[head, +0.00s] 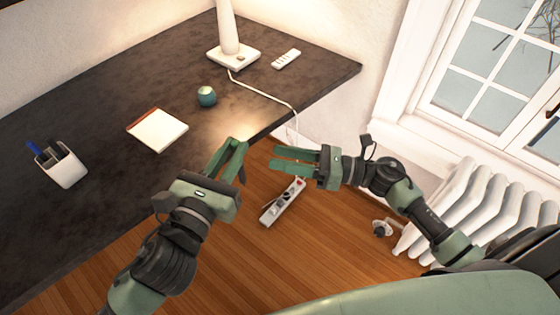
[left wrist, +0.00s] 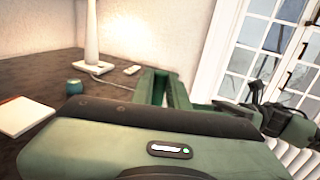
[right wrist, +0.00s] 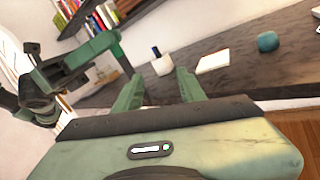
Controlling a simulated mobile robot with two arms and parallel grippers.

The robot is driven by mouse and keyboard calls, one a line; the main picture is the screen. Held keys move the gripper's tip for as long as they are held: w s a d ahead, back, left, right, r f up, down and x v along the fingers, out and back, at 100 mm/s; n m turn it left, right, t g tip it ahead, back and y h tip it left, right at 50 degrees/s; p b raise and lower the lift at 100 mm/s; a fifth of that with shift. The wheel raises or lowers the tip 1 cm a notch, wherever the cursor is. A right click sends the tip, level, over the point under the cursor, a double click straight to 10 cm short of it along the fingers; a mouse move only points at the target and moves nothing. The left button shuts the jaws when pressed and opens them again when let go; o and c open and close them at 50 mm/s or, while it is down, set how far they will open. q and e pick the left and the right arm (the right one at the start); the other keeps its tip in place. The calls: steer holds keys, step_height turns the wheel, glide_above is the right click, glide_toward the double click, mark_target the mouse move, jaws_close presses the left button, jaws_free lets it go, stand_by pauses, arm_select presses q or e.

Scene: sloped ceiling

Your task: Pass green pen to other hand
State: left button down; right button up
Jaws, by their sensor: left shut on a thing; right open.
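My left gripper (head: 240,147) is over the desk's front edge and shut on a slim thing, which I take to be the green pen (head: 243,174). Only a short dark end shows below the fingers in the head view. In the right wrist view, a green upright piece (right wrist: 123,62) shows at the left fingertips; pen and finger are hard to tell apart. My right gripper (head: 275,159) is open and empty, just right of the left gripper, its fingers pointing left towards it. A small gap separates the two grippers. The left wrist view hides the pen behind the fingers.
The dark desk (head: 95,115) holds a white pen cup (head: 62,168), a notepad (head: 157,130), a teal round object (head: 207,96), a lamp (head: 232,55) and a remote (head: 286,59). A power strip (head: 283,202) lies on the floor. A radiator (head: 480,205) stands right.

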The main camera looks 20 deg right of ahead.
steer(key=s+a+r+n+g, duration=0.3)
steer(key=n, duration=0.3)
steer(key=x, duration=1.1)
steer(key=shift+a+r+y, duration=0.2)
steer(key=shift+r+y, duration=0.15)
steer(key=shift+y, duration=0.05)
steer(key=shift+c, duration=0.3)
jaws_close()
arm_select(q)
steer(key=c, duration=1.3)
jaws_free()
